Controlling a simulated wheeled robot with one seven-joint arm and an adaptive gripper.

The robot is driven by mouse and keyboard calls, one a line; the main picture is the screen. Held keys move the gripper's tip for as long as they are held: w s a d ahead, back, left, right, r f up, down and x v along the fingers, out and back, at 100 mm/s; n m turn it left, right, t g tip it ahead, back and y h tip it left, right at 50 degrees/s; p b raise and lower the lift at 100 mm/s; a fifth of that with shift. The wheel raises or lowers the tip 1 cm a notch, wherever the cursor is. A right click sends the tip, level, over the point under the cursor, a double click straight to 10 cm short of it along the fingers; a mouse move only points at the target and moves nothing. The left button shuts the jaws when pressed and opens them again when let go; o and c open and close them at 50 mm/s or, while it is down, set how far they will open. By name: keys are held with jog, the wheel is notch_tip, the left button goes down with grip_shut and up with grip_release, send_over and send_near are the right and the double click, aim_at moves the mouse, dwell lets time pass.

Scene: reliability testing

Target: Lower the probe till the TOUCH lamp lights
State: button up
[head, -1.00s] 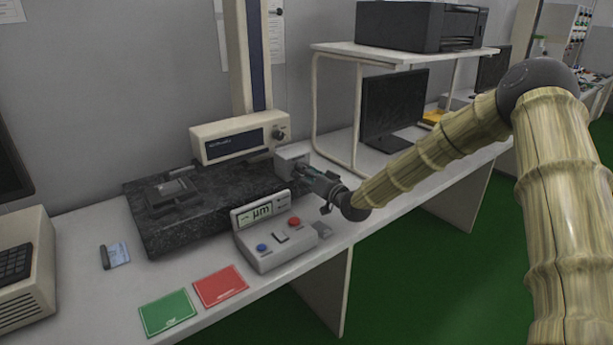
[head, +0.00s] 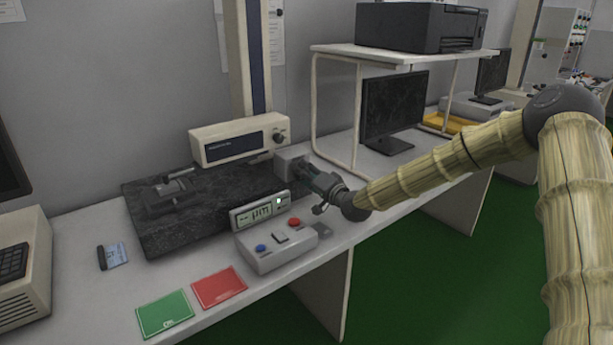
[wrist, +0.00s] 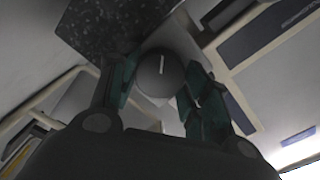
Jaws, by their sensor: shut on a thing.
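My gripper (head: 305,172) is shut on a dark round knob (wrist: 160,75) with a white line, one finger on each side. The line stands nearly vertical in the wrist view. The knob is on a grey box (head: 291,157) at the right end of the granite base; my fingers hide it in the head view. A thin probe arm (head: 179,174) lies over a small metal fixture (head: 168,198) on the granite; I cannot tell if its tip touches. The readout (head: 259,211) shows "µm" and a bright white spot (head: 279,201), a lit lamp whose label is unreadable.
The control box (head: 276,247) with blue and red buttons stands just left of my gripper. Green (head: 165,314) and red (head: 219,288) cards lie at the front edge. A monitor (head: 394,110) and shelf stand behind right.

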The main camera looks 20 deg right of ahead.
jog(key=shift+d, duration=0.15)
jog(key=o, duration=1)
jog(key=v, duration=1.1)
jog(key=shift+s+d, duration=0.1)
jog(key=shift+s, duration=0.3)
